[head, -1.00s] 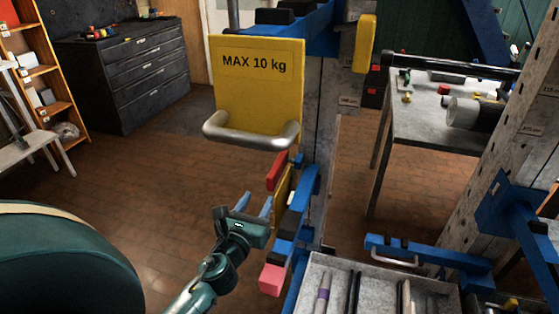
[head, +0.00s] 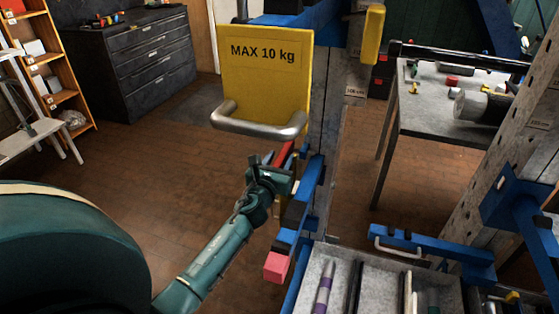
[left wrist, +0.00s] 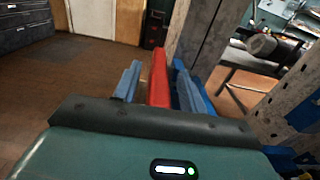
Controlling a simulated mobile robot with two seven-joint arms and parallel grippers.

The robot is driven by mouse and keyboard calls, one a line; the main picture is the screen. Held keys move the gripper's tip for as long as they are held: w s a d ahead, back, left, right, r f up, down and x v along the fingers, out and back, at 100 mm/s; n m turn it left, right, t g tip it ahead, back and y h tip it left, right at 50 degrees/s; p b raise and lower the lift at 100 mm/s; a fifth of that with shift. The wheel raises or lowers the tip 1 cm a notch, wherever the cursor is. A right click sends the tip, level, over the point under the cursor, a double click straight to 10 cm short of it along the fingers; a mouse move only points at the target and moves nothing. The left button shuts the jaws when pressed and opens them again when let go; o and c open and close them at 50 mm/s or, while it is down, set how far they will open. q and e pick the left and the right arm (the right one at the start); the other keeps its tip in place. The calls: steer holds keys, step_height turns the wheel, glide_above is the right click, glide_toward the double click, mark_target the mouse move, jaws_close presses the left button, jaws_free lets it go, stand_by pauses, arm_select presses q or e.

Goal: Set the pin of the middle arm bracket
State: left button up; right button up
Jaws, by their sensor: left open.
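My left gripper (head: 273,168) is at the blue arm bracket (head: 308,197) below the yellow "MAX 10 kg" plate (head: 265,75). In the left wrist view its two blue fingers (left wrist: 157,72) are apart, with a red bar (left wrist: 158,88) between them. The red bar also shows in the head view (head: 284,153), just above the gripper. I cannot tell whether the fingers touch it. The gripper body hides part of the bracket. A pink-red block (head: 277,267) sits at the bracket's near lower end. I cannot make out the pin for certain. My right gripper is not in view.
A grey metal handle (head: 258,122) juts out just above my left gripper. A grey tray (head: 338,274) with pens and rods lies below right. Another blue bracket with a handle (head: 397,251) is on the right. Open floor (head: 150,180) lies left.

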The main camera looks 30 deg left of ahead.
arm_select(q)
steer(key=shift+c, duration=0.3)
jaws_close()
stand_by(0.3)
